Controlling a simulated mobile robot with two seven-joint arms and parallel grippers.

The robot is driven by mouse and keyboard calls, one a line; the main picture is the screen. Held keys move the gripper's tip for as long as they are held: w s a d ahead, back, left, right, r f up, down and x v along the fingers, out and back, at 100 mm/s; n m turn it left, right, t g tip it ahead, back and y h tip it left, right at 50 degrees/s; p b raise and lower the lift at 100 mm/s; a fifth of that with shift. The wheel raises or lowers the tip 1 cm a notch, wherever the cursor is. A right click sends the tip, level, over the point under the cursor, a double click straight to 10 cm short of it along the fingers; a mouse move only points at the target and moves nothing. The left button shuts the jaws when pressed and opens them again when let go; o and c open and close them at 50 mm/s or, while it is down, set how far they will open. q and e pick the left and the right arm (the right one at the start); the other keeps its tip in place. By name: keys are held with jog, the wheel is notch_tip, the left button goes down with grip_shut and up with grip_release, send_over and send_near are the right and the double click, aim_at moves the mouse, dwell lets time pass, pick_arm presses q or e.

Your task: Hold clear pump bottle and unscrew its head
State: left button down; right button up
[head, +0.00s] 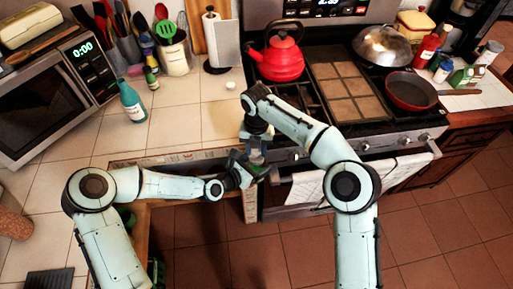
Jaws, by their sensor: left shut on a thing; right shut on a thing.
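The clear pump bottle (256,156) is a small, pale, mostly hidden shape between my two grippers, in front of the counter edge beside the stove. My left gripper (250,172) reaches in from the left and is shut on its lower part. My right gripper (257,141) points down from above and is shut on its top, at the pump head. The head itself is hidden by the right gripper, so I cannot tell whether it is still joined to the bottle.
A teal bottle (133,105) stands on the tiled counter (185,120) at the left. A microwave (50,95) is farther left. The stove at the right bears a red kettle (281,58) and a red pan (409,91). A towel (320,187) hangs on the oven front.

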jog(key=shift+r, duration=0.2)
dwell(0.3)
jog(key=shift+r, duration=0.95)
pick_arm(q)
jog(key=shift+r, duration=0.1)
pick_arm(e)
jog(key=shift+r, duration=2)
